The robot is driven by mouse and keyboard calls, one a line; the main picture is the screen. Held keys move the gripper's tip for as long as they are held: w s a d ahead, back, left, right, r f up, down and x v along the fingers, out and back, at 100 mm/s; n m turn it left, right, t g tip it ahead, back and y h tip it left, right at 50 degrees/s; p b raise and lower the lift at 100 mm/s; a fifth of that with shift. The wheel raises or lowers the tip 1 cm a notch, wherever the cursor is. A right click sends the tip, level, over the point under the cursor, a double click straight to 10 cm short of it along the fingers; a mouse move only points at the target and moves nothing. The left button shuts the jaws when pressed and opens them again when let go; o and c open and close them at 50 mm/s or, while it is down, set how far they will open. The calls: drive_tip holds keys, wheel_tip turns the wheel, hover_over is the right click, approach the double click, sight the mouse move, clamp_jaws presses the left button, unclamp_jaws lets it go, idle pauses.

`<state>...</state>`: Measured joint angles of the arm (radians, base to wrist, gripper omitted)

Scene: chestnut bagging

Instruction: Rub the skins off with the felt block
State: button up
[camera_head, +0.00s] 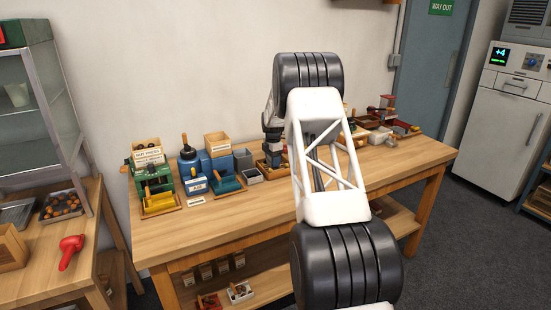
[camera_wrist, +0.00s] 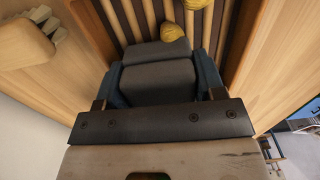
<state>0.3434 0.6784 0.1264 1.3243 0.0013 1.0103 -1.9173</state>
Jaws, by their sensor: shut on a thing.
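In the wrist view my gripper (camera_wrist: 158,82) is shut on the grey felt block (camera_wrist: 155,50), with its blue-grey fingers at either side. One yellow peeled chestnut (camera_wrist: 172,32) lies just beyond the block, and another (camera_wrist: 188,4) is cut off at the top edge. In the head view my gripper (camera_head: 274,155) is over the bench's back middle, partly hidden behind my arm. The chestnuts cannot be made out there.
The wooden bench (camera_head: 215,235) holds a green machine (camera_head: 165,187), a blue machine (camera_head: 194,170) and small boxes left of my gripper. A red-and-black device (camera_head: 387,104) stands at right. A pale brush-like thing (camera_wrist: 28,42) lies beside the ribbed tray. The bench's front is clear.

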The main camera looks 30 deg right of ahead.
sight(271, 170)
drive_tip(key=s, duration=0.4)
drive_tip(key=shift+d+f, duration=0.1)
drive_tip(key=shift+a+f, duration=0.1)
drive_tip(key=shift+a, duration=0.75)
drive_tip(key=shift+s+a+f, duration=0.1)
drive_tip(key=shift+a+f, duration=0.05)
drive_tip(key=shift+a, duration=0.7)
wheel_tip(271, 170, up, 5)
drive_tip(key=shift+d, duration=0.1)
drive_tip(key=shift+d+r, duration=0.15)
drive_tip(key=shift+r, duration=1.7)
drive_tip(key=shift+w, duration=0.2)
drive_tip(key=w+a, duration=0.1)
drive_tip(key=w, duration=1.6)
drive_tip(key=shift+f, duration=0.2)
